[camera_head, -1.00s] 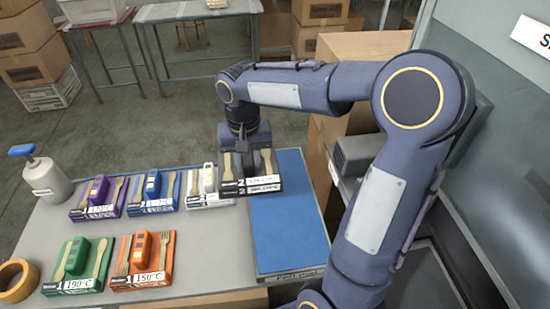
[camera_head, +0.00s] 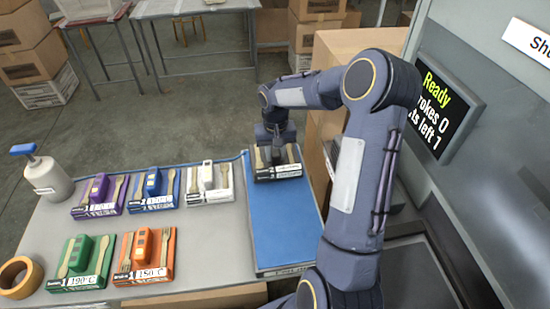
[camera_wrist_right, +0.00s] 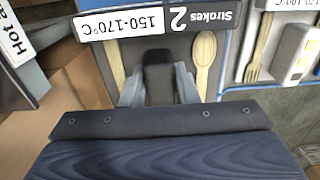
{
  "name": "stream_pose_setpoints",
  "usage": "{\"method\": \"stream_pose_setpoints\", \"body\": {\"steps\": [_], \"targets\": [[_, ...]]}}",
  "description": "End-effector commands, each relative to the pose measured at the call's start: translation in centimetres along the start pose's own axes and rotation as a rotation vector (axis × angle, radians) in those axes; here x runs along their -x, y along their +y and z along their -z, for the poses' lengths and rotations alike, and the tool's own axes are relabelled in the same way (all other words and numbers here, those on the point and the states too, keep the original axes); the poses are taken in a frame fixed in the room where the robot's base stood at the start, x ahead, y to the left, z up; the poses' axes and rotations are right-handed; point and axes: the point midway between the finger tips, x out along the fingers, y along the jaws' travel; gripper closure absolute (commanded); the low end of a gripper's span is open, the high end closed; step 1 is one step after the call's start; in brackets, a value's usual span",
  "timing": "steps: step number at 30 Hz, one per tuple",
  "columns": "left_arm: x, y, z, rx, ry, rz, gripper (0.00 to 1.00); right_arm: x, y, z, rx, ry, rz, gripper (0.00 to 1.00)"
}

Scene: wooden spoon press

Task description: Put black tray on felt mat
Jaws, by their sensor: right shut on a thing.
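The black tray (camera_head: 291,172) is at the far end of the blue felt mat (camera_head: 285,225). My right gripper (camera_head: 275,155) is above it, shut on its dark middle block. In the right wrist view the black tray (camera_wrist_right: 182,48) has a wooden utensil on each side of the gripper (camera_wrist_right: 158,88) and a label reading "Strokes 2, 150-170°C". The tray looks level; I cannot tell whether it touches the mat or hangs just above it. My left gripper is not in view.
White (camera_head: 209,187), blue (camera_head: 152,190), purple (camera_head: 98,196), green (camera_head: 82,262) and orange (camera_head: 146,255) trays stand left of the mat. A tape roll (camera_head: 18,278) and a pump bottle (camera_head: 47,178) are at far left. The mat's near part is clear. A screen (camera_head: 440,110) reads "Ready".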

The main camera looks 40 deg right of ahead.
Motion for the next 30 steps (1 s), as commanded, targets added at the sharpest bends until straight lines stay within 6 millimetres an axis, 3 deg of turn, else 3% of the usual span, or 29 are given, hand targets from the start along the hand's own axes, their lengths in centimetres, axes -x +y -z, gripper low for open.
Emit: {"method": "stream_pose_setpoints", "body": {"steps": [4,15,16,21,30], "targets": [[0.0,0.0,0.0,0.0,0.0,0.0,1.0,-2.2,-0.1,-0.2,0.003,-0.005,0.001,1.0],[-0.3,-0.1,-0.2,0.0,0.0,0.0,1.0,-2.8,-0.2,-0.2,0.003,-0.002,0.001,1.0],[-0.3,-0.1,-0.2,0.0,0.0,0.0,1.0,-2.8,-0.2,-0.2,0.003,-0.003,0.001,0.72],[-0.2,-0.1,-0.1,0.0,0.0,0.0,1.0,-2.7,-0.1,-0.2,0.003,-0.003,0.001,0.51],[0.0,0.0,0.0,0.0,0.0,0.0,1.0,-2.4,-0.1,-0.2,0.002,-0.003,0.001,0.51]]}}
